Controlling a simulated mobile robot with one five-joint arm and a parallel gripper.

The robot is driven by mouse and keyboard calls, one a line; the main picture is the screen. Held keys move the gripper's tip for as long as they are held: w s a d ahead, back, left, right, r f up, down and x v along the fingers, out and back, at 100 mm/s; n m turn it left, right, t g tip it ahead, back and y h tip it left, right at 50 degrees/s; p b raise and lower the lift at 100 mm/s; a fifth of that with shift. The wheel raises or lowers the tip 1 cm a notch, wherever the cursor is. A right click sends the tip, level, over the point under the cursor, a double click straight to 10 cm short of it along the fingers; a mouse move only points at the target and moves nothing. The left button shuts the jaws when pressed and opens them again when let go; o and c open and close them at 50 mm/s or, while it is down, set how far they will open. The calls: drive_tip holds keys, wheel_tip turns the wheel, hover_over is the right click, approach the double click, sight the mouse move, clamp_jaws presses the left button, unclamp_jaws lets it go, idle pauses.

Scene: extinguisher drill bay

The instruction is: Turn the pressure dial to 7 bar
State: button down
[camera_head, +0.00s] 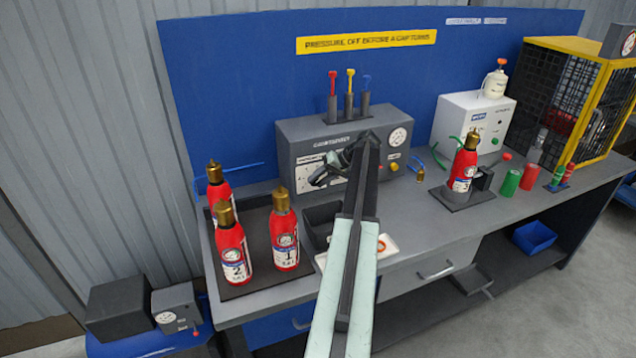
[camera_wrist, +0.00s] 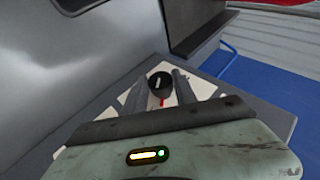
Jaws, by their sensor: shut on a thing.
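The grey charging panel (camera_head: 290,140) stands at the back of the bench. On its front, the white dial plate (camera_head: 306,178) is partly covered by my gripper (camera_head: 324,172), and the knob cannot be made out there. In the wrist view, the black dial knob (camera_wrist: 160,84) with a white mark sits between the two fingers of my gripper (camera_wrist: 160,88), over the white plate (camera_wrist: 205,88). A short red mark shows just below the knob. My gripper is shut on the knob. The scale numbers are too small or hidden to read. A round gauge (camera_head: 398,137) is at the panel's upper right.
Several red extinguishers stand on a dark mat (camera_head: 235,290) at the left. Another red extinguisher (camera_head: 464,165) stands on a holder to the right. A yellow-framed cage (camera_head: 565,85) is at the far right.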

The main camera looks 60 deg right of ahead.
drive_tip(key=shift+w, duration=0.1)
drive_tip(key=c, duration=1)
unclamp_jaws()
drive_tip(key=shift+r, duration=0.1)
drive_tip(key=p+v, duration=0.5)
drive_tip(key=v, duration=0.2)
drive_tip(key=shift+s+r+p, duration=0.15)
drive_tip(key=shift+s+p, duration=0.15)
drive_tip(key=shift+d, duration=0.1)
